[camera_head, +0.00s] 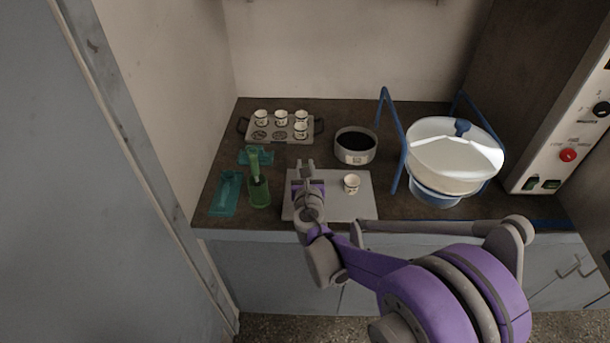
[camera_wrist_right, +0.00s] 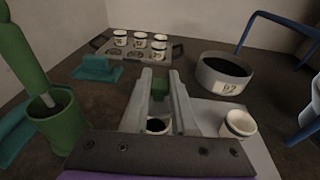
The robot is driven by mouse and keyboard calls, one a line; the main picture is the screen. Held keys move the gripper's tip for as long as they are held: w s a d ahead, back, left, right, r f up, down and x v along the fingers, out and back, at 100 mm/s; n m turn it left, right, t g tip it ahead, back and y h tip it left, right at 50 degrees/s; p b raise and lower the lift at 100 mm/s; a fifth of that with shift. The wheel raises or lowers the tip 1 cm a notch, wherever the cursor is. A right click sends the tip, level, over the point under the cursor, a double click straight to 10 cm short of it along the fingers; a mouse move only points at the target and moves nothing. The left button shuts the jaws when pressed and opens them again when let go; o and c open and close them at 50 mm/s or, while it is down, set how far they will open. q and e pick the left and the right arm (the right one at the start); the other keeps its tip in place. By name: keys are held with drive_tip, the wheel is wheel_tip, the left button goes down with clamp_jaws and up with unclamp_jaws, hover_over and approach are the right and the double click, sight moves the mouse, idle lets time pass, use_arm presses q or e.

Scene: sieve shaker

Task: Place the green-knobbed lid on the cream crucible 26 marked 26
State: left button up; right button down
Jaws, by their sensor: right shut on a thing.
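My right gripper (camera_head: 305,166) is low over the grey plate (camera_head: 362,208). In the wrist view its fingers (camera_wrist_right: 160,82) are shut on the green knob (camera_wrist_right: 160,89) of the lid; the lid's disc is mostly hidden. Below the fingers a pale rim with a dark opening (camera_wrist_right: 156,125) shows, partly hidden, apparently a crucible. I cannot tell whether the lid touches it. I cannot read which crucible is marked 26. My left gripper is out of view.
A rack (camera_head: 280,128) with several crucibles stands at the back left. A round dark-filled pan (camera_head: 356,146) stands behind the plate. A green cup (camera_head: 259,193) with a tool and a teal tray (camera_head: 227,192) lie left. The blue-framed sieve shaker (camera_head: 455,152) stands right.

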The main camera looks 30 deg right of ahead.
drive_tip(key=shift+f, duration=1.3)
drive_tip(key=shift+f+b, duration=0.55)
drive_tip(key=shift+b, duration=0.1)
drive_tip(key=c, duration=0.7)
unclamp_jaws()
drive_tip(key=shift+r, duration=0.15)
